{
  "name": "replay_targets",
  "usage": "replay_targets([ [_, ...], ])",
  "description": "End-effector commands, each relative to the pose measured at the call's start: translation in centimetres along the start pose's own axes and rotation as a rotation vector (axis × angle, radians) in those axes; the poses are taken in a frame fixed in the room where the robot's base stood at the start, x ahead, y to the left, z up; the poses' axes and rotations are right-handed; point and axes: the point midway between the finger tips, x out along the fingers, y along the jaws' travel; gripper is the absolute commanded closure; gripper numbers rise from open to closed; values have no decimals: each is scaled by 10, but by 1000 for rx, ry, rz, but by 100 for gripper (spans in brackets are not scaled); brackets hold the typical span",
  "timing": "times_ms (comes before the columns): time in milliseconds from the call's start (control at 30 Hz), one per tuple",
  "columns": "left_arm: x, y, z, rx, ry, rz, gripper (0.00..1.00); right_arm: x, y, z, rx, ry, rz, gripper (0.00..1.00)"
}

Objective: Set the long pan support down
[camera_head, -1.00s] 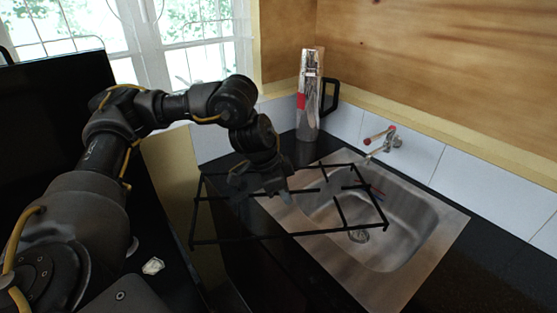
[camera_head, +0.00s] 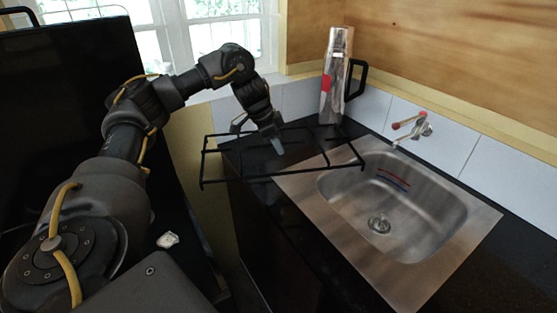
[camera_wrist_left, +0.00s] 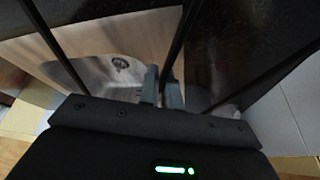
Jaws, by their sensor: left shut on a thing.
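The long pan support (camera_head: 240,180) is a black wire frame with crossbars. It spans the dark counter left of the sink, its left end reaching past the counter's edge and its right end over the sink's rim. My left gripper (camera_head: 277,146) is shut on one of its bars, near the frame's middle. In the left wrist view a dark bar of the support (camera_wrist_left: 179,38) runs between the two grey fingers (camera_wrist_left: 162,88). I cannot tell whether the frame touches the counter. My right gripper is not in view.
A steel sink (camera_head: 440,225) with a tap (camera_head: 412,130) lies right of the support. A shiny flask with a black handle (camera_head: 336,75) stands at the back by the tiled wall. Dark counter (camera_head: 450,280) is clear at the lower right. A window is behind.

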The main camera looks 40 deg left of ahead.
Motion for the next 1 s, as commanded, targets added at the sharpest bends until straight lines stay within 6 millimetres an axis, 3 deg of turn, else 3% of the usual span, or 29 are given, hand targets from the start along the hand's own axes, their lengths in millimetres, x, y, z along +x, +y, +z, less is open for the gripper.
replay_targets([
  [100,25,-17,7,-4,1,2,100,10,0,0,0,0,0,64],
  [333,44,-39,12,-1,3,0,100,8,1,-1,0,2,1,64],
  [633,53,-46,14,-1,3,0,100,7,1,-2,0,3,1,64],
  [1000,83,-48,27,1,4,-1,100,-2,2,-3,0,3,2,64],
])
